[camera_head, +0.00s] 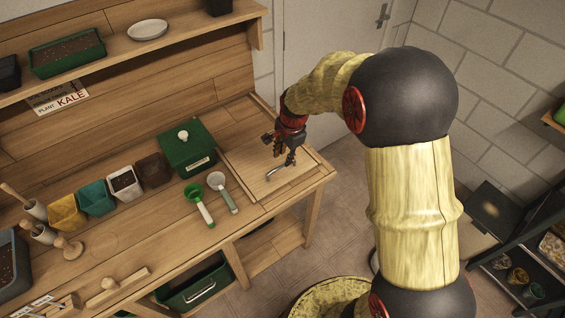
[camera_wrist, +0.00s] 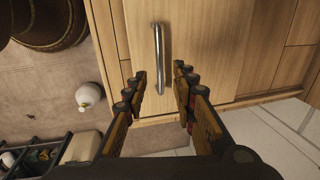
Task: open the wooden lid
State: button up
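The wooden lid (camera_head: 248,168) is a pale flat panel set in the right end of the bench top, and it looks closed. In the wrist view the lid (camera_wrist: 205,50) carries a curved metal bar handle (camera_wrist: 158,50); the handle also shows in the head view (camera_head: 275,174). My gripper (camera_head: 287,157) is over the lid near the handle. In the wrist view my gripper (camera_wrist: 160,72) is open, one finger on each side of the handle's lower part, with gaps beside the bar. How far the fingertips are above the lid I cannot tell.
A green box (camera_head: 188,150) with a white knob stands left of the lid. A green scoop (camera_head: 199,204) and a white scoop (camera_head: 224,194) lie in front of it. Several small pots stand further left. A door (camera_head: 325,60) is behind the bench.

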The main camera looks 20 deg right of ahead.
aim_at(282, 166)
jog(key=f, duration=0.3)
jog(key=w+f+b, duration=0.1)
jog(key=f, duration=0.1)
jog(key=shift+a+f, duration=0.1)
jog(key=shift+a, duration=0.05)
jog(key=c, duration=0.3)
jog(key=c, duration=0.4)
grip_shut()
